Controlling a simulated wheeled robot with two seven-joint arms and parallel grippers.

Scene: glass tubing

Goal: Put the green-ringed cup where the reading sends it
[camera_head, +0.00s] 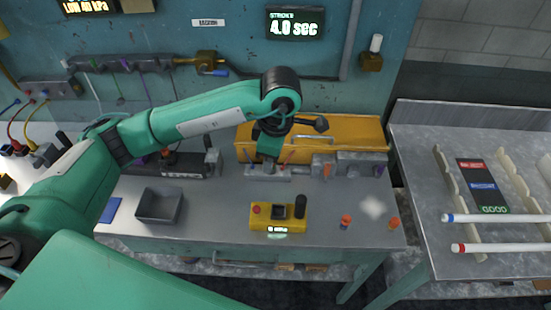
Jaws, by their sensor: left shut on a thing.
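My left gripper (268,158) reaches down over a small grey fixture (252,173) at the back of the bench, in front of the yellow case. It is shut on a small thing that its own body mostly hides. I cannot make out a green ring on any cup. A wall display (295,23) reads "4.0 sec". A yellow meter (279,217) has a lit readout too small to read. My right gripper is not in view.
A grey open bin (159,207) and a blue pad (109,210) lie on the left of the bench. A yellow case (350,132) stands at the back. The right table has a rack with red, blue and green "GOOD" labels (483,187) and two white tubes.

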